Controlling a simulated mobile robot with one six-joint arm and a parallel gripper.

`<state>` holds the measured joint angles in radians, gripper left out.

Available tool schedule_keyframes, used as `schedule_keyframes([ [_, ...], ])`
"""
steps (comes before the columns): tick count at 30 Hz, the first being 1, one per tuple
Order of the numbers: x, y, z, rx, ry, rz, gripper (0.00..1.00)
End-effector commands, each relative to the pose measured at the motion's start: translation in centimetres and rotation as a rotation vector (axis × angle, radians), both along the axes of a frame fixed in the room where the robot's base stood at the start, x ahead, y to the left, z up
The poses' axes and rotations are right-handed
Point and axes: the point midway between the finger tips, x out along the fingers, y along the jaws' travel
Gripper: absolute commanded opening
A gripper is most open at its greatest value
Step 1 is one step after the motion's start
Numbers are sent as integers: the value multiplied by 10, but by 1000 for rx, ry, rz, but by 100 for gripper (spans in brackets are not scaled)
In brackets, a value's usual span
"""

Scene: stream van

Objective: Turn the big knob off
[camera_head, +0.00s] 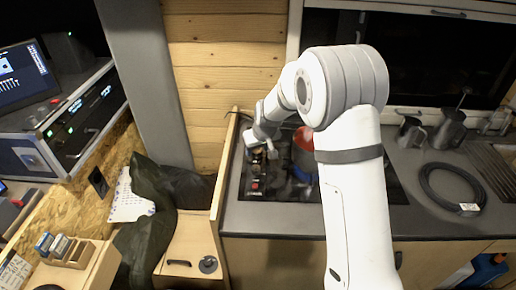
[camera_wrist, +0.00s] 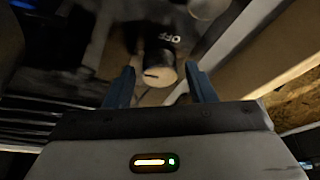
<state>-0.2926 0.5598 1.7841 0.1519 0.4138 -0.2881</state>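My gripper (camera_wrist: 160,72) is open, with a visible gap on each side of the knob. A second, paler round knob (camera_wrist: 208,6) is partly cut off at the top edge. In the head view my gripper (camera_head: 268,151) is low over the left end of the black cooktop (camera_head: 290,190), and the arm hides part of that area.
A red round object (camera_head: 304,138) stands on the cooktop beside my arm. A small red-marked item (camera_head: 255,185) is at the cooktop's left front. A wooden partition (camera_head: 222,175) rises close on the left. A coiled black cable (camera_head: 452,187) and metal jugs (camera_head: 449,130) lie right.

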Motion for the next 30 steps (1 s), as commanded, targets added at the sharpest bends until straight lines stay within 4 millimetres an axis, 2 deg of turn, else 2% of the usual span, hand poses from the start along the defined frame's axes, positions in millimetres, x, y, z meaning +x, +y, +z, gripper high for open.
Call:
schedule_keyframes([
  [2,0,0,0,0,0,0,43],
  [14,0,0,0,0,0,0,11],
  [23,0,0,0,0,0,-36,11],
  [30,0,1,-1,1,-2,-164,11],
])
